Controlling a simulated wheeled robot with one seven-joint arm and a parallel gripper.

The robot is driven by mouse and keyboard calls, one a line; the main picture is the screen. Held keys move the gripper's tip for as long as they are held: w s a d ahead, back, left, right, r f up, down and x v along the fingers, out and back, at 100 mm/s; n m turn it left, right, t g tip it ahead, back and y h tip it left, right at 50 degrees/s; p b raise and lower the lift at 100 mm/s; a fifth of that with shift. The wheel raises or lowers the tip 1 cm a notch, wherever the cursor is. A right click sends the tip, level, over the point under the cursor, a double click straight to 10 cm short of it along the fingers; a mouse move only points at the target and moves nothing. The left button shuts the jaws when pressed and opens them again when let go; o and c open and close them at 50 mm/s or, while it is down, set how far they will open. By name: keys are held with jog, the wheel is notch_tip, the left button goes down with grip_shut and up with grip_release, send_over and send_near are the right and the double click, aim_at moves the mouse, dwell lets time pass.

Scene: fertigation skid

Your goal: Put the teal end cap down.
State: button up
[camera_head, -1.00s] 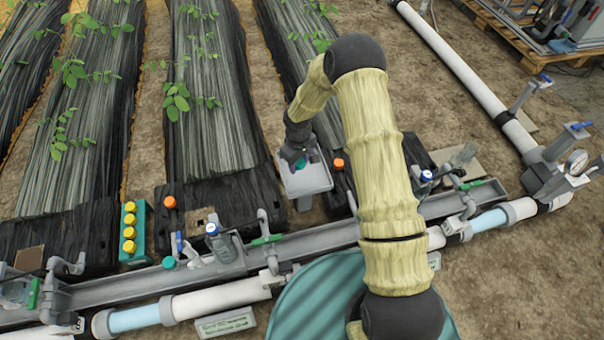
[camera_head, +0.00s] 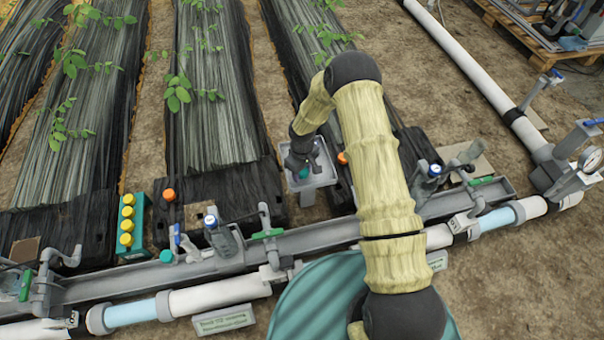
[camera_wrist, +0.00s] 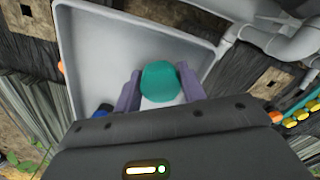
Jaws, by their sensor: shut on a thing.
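The teal end cap (camera_wrist: 159,82) is between the two fingers of my gripper (camera_wrist: 158,92) in the wrist view. My gripper is shut on it. A shallow grey tray (camera_wrist: 85,42) lies beneath the cap, and the cap is inside the tray's outline. I cannot tell whether the cap touches the tray floor. In the head view my gripper (camera_head: 302,170) is at the tray (camera_head: 318,180), with a bit of teal showing below it. A blue item (camera_wrist: 103,110) is partly hidden at the tray's near edge in the wrist view.
A teal rack with yellow caps (camera_head: 128,228) stands left of the tray. Orange caps (camera_head: 169,195) sit on the dark bed ends. A grey channel (camera_head: 330,236) with valves and pipes runs across in front. A teal round cap lies by the channel (camera_head: 167,256).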

jog(key=shift+s+f, duration=0.1)
jog(key=shift+f, duration=0.5)
jog(key=o, duration=1)
jog(key=shift+f, duration=0.1)
jog(key=shift+c, duration=0.2)
jog(key=shift+s+a, duration=0.1)
jog(key=shift+a, duration=0.25)
notch_tip(320, 180, up, 13)
jog(key=p, duration=0.4)
jog(key=shift+w+d+r+p, duration=0.2)
jog(key=shift+d+p, duration=0.1)
jog(key=shift+p, duration=0.1)
